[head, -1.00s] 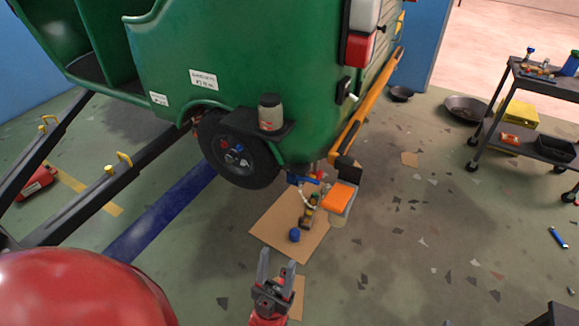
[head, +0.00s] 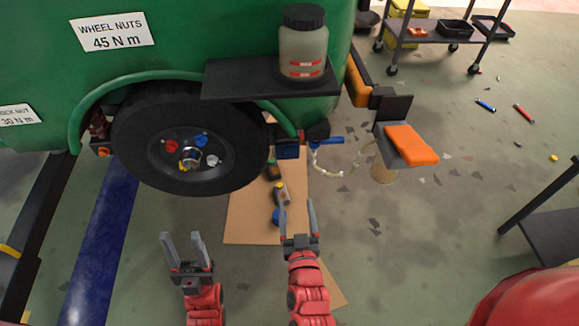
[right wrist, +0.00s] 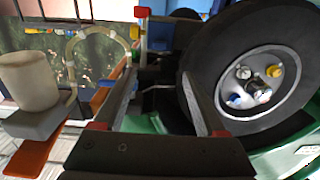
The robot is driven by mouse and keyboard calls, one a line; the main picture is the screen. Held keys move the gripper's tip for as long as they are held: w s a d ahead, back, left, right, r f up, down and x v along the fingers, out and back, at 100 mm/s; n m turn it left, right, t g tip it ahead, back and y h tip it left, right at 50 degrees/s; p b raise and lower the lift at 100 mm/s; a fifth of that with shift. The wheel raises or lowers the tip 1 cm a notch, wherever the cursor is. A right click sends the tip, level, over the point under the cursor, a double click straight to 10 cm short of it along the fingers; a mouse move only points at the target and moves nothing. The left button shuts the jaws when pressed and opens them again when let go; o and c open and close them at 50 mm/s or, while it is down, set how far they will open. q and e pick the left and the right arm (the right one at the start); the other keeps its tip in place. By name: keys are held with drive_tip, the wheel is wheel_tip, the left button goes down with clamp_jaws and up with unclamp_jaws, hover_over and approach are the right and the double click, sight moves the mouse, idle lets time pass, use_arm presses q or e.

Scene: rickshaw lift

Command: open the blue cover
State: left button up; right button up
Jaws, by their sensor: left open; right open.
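A small dark-blue box-like part (head: 288,149) hangs beneath the green vehicle body, right of the wheel; I cannot tell whether its cover is open or shut. A blue lever (head: 326,142) sits beside it. On the floor cardboard is a small blue round item (head: 277,216). My right gripper (head: 297,203) is open and empty in front of the box, apart from it. In the right wrist view the right gripper (right wrist: 158,75) spreads its fingers with nothing between them. My left gripper (head: 182,236) is open and empty, below the wheel in the picture.
The wheel (head: 190,138) has red, blue and silver nuts. A jar (head: 303,45) stands on a black shelf (head: 240,80) above. An orange pad (head: 411,144) on a bracket juts out to the right. A cart (head: 440,36) stands at the back right. The floor centre right is mostly clear.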

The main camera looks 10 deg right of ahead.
sight(289, 155)
drive_tip(key=w+b, duration=0.3)
drive_tip(key=w, duration=1.3)
drive_tip(key=shift+w+r+b, duration=0.1)
drive_tip(key=shift+w+b, duration=0.2)
drive_tip(key=shift+w, duration=0.1)
